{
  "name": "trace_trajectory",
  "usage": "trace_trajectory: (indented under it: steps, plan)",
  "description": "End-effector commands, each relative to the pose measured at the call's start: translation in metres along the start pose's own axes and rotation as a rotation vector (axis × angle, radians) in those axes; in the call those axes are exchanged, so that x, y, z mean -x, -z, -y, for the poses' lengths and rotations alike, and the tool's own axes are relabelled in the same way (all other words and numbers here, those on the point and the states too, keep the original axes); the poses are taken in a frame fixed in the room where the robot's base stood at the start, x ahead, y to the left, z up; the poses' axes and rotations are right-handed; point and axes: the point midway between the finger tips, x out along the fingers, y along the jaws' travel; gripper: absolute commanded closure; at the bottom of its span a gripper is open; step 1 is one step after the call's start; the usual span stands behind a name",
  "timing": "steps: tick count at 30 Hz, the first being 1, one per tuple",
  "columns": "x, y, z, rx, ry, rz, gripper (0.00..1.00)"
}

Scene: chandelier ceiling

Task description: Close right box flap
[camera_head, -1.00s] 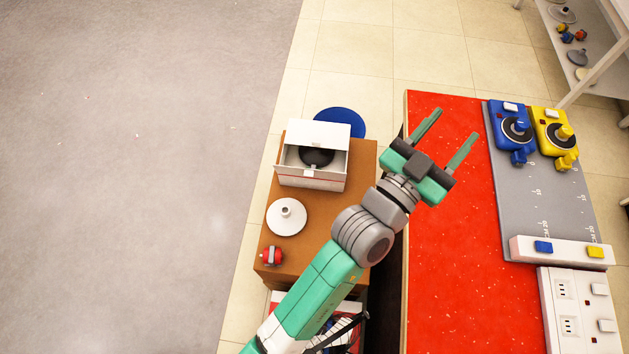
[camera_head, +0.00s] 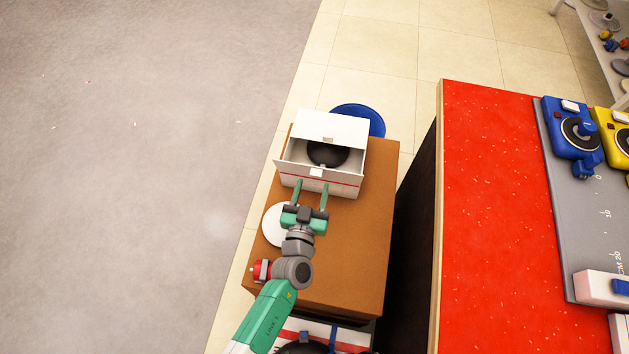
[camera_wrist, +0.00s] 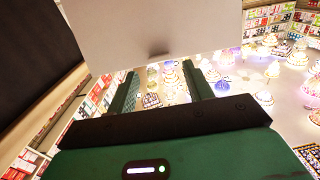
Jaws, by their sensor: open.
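A white box (camera_head: 335,188) with a red stripe stands at the far end of a brown crate-like top, its top partly open. A dark round thing (camera_head: 326,152) lies inside. One white flap (camera_head: 330,126) is at the far side; another narrow flap (camera_head: 345,177) with a small tab is raised along the near side. My gripper (camera_head: 311,183) is open and empty at the near side of the box, its fingers pointing at it; contact cannot be told. In the wrist view, a pale panel with a small dark notch (camera_wrist: 155,25), seemingly part of the box, spans above the open fingers.
A red-topped table (camera_head: 500,220) stands to the right across a dark gap. A blue round thing (camera_head: 374,119) is behind the box.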

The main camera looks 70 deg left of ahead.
Motion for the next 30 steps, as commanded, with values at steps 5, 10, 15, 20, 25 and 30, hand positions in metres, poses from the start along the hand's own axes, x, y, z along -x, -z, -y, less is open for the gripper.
trace_trajectory:
  steps: [5, 10, 15, 20, 25, 30]
  plan:
    - [-0.026, -0.003, 0.0, 0.0, 0.0, 0.0, 0.49]
    - [-0.034, -0.001, 0.0, -0.001, -0.001, 0.001, 0.49]
    - [-0.034, 0.0, 0.0, -0.001, -0.001, 0.001, 0.49]
    - [-0.034, 0.0, 0.0, -0.001, -0.001, 0.001, 0.79]
    - [-0.033, 0.0, 0.0, -0.001, -0.001, 0.0, 1.0]
    - [-0.034, 0.004, -0.003, 0.0, -0.007, 0.01, 1.0]
